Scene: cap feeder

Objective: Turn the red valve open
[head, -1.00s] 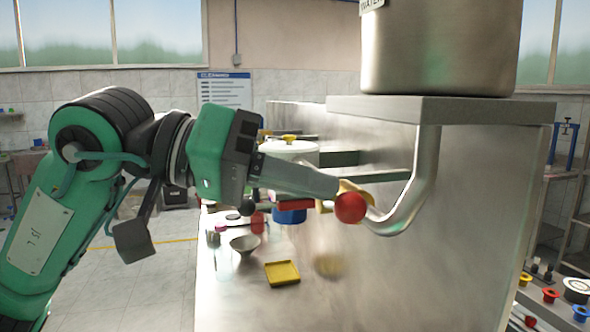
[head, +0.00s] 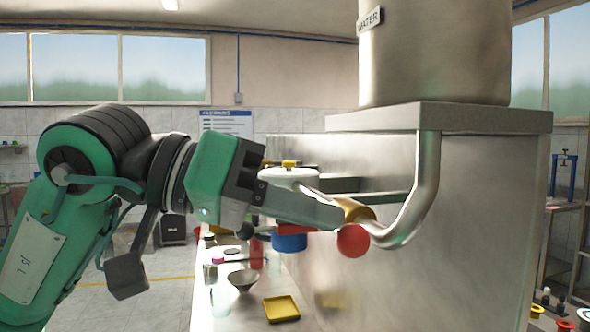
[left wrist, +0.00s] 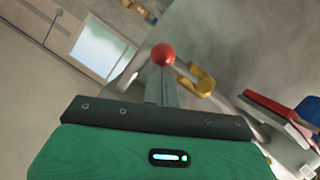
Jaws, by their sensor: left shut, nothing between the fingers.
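The red valve knob (head: 353,241) is a round ball just below the brass valve body (head: 357,210) at the end of the bent steel pipe. My left gripper (head: 338,218) comes in from the left, shut and empty, with its tips right at the knob and partly in front of the brass body. In the left wrist view the red knob (left wrist: 163,54) shows just beyond the fingertips (left wrist: 162,72), and the brass body (left wrist: 202,82) lies to their right. I cannot tell whether the fingers touch the knob. My right gripper is not in view.
The steel pipe (head: 425,190) drops from the shelf under the large water tank (head: 435,50). A steel panel (head: 470,215) stands behind.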

